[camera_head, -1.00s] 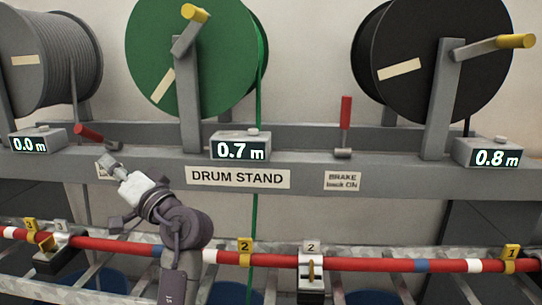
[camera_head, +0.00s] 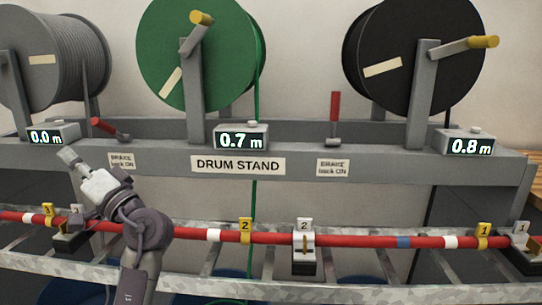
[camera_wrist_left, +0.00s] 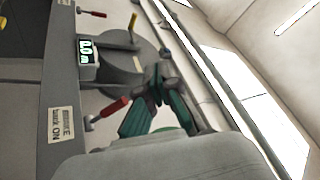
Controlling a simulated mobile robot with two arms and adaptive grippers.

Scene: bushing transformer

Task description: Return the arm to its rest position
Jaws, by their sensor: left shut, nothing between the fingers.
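My left gripper (camera_head: 68,155) is shut and empty. In the head view it points up and left, in front of the drum stand (camera_head: 375,160), below the meter reading 0.0 m (camera_head: 52,136). No contact with the stand can be made out. In the left wrist view the dark green fingers (camera_wrist_left: 158,72) come together, with a red-handled brake lever (camera_wrist_left: 110,108) showing left of them. My left arm (camera_head: 145,230) passes in front of the red cable. My right gripper is not in view.
Grey (camera_head: 50,60), green (camera_head: 190,50) and black (camera_head: 400,85) drums sit on the stand. Red brake levers lean left (camera_head: 103,125) and stand upright (camera_head: 335,105). The red cable (camera_head: 355,240) lies along a metal ladder tray (camera_head: 380,292) below, with clamps and number tags.

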